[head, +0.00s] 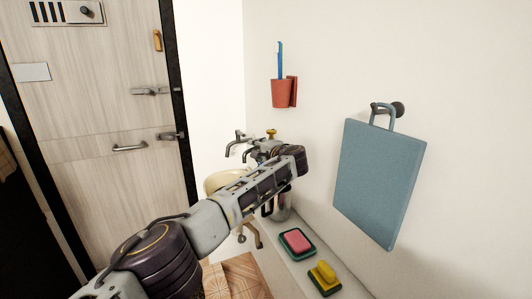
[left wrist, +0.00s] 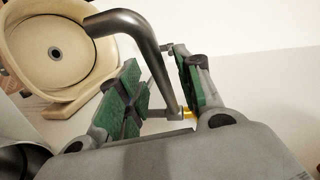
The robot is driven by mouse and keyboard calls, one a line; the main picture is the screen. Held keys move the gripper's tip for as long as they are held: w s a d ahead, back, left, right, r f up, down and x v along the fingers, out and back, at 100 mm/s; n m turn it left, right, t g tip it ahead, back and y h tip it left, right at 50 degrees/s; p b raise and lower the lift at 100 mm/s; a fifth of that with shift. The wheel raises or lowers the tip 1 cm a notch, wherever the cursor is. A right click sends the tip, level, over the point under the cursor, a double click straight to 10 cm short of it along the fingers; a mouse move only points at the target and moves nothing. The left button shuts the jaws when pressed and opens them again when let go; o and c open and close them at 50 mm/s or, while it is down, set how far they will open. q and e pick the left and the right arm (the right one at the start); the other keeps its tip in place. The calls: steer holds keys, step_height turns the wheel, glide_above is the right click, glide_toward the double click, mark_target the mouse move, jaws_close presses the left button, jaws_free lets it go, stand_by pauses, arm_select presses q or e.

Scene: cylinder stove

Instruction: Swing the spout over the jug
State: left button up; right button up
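The spout (left wrist: 150,40) is a bent dark metal pipe in the left wrist view. It passes between the two green-padded fingers of my left gripper (left wrist: 158,78), which is open with gaps showing beside the pipe. In the head view my left gripper (head: 262,150) is at the wall tap (head: 237,137), and its fingers are small and partly hidden there. The grey metal jug (head: 281,207) stands below and behind my left forearm, partly hidden by it. The spout end points over the cream basin (left wrist: 20,50). My right gripper is not in view.
A pink sponge (head: 296,241) and a yellow brush (head: 324,273) lie in green dishes on the white ledge. A blue board (head: 377,185) hangs on the right wall. A red cup (head: 281,94) is mounted higher up. A wooden door (head: 100,100) is at left.

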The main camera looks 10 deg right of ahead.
arm_select(q)
steer(key=v, duration=0.6)
steer(key=shift+s, duration=0.2)
stand_by(0.4)
steer(key=shift+d, duration=0.1)
